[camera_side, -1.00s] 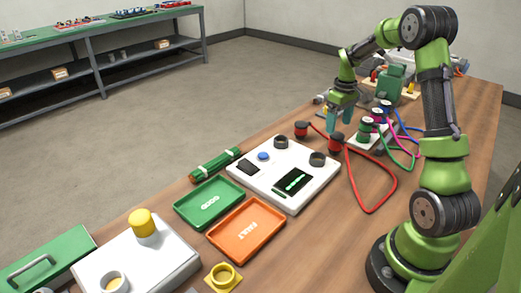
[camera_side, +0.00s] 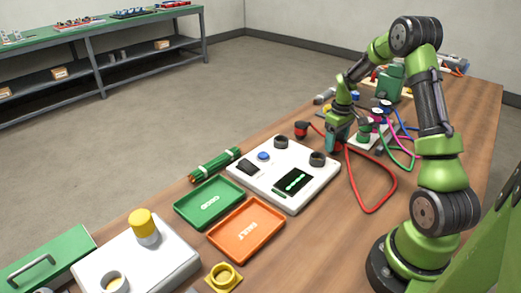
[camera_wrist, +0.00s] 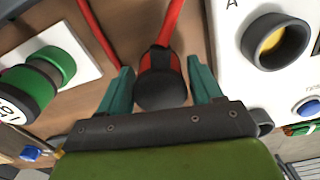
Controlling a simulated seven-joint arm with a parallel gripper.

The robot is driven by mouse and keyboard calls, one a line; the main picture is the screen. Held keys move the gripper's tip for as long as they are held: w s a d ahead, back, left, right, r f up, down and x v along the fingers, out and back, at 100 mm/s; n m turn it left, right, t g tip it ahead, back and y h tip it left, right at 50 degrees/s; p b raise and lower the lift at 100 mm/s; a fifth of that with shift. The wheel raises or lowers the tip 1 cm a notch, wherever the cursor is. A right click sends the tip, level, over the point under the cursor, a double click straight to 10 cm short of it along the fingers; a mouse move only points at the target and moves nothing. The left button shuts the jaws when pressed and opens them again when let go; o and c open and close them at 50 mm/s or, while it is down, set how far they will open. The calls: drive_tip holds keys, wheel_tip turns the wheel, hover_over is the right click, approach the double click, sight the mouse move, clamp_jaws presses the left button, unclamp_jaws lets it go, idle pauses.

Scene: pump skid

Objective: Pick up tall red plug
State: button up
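A red plug with a black cap (camera_wrist: 160,92) sits between my gripper's two teal fingers in the wrist view, with a red cable leading from it. My gripper (camera_wrist: 160,72) is open, with narrow gaps between the fingertips and the plug's red body. In the side view my gripper (camera_side: 337,137) is lowered around this plug, which is largely hidden there. A second red plug with a black top (camera_side: 301,129) stands to the left on the same red cable. I cannot tell from these views which plug is taller.
A white test panel (camera_side: 255,190) with two round sockets lies left of my gripper. A white block with a green plug (camera_side: 364,132) and several coloured cables stand close on the right. The red cable loop (camera_side: 372,210) lies on the table. Green (camera_side: 182,209) and orange (camera_side: 212,236) trays lie in front.

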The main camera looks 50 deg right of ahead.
sight(339, 136)
drive_tip(key=c, duration=0.9)
drive_tip(key=shift+r, duration=0.1)
drive_tip(key=shift+r, duration=0.5)
drive_tip(key=r, duration=0.1)
drive_tip(key=s+r, duration=0.1)
drive_tip(key=shift+a+r, duration=0.3)
drive_tip(key=shift+a, duration=0.1)
drive_tip(key=s+a+r, duration=0.1)
drive_tip(key=s+a, duration=0.8)
drive_tip(key=s, duration=0.2)
drive_tip(key=shift+s+a, duration=0.15)
drive_tip(key=shift+a, duration=0.1)
drive_tip(key=shift+r, duration=0.1)
